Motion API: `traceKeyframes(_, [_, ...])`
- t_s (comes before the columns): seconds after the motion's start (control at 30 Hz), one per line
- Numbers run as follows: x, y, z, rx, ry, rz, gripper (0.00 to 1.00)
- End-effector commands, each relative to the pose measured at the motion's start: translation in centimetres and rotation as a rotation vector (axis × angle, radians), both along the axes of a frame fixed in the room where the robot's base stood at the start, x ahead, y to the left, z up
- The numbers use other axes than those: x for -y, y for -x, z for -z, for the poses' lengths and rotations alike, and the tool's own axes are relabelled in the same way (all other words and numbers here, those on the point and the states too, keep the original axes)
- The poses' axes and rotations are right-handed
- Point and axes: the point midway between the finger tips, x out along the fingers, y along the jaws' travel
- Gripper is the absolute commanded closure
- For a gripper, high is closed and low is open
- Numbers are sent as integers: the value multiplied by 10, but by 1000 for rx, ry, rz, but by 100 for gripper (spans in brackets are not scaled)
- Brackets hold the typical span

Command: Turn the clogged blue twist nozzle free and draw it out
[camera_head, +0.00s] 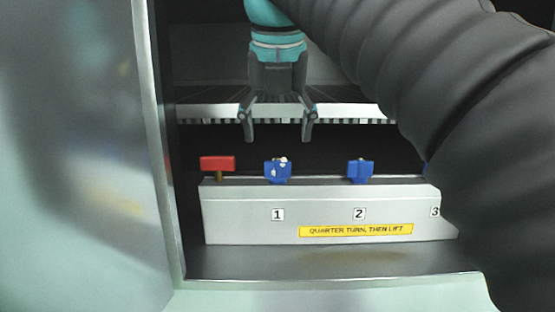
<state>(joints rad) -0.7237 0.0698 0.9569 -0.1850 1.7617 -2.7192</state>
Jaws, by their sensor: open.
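A blue nozzle (278,171) with whitish blobs on it sits on the grey manifold bar (240,208) above label 1. A second blue nozzle (360,171), clean-looking, sits above label 2. A sliver of blue (426,169) shows above label 3, mostly hidden behind my dark arm sleeve. My gripper (278,140) points down with its fingers apart and empty. In the picture it is just above the blob-marked nozzle, with a gap between them. How far it stands in depth from the nozzle I cannot tell.
A red handle (217,163) stands at the bar's left end, close to the blob-marked nozzle. A slatted rack (350,111) runs behind my gripper. A yellow label (356,230) reads "QUARTER TURN, THEN LIFT". A metal frame edge (160,140) bounds the left; my arm covers the right.

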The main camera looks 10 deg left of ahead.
Motion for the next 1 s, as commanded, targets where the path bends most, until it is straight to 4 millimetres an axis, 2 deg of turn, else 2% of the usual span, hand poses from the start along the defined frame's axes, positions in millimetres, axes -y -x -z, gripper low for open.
traceKeyframes(0.2, [-2, -12, 32, -2, 0, 0, 23])
traceKeyframes(0.4, [-5, -21, 54, -1, -1, 0, 23])
traceKeyframes(0.6, [-6, -25, 63, 1, -2, 1, 23])
traceKeyframes(0.87, [-6, -25, 64, 1, -2, 1, 23])
traceKeyframes(0.93, [-6, -25, 64, 1, -2, 1, 35])
traceKeyframes(1.0, [-6, -25, 64, 1, -2, 1, 53])
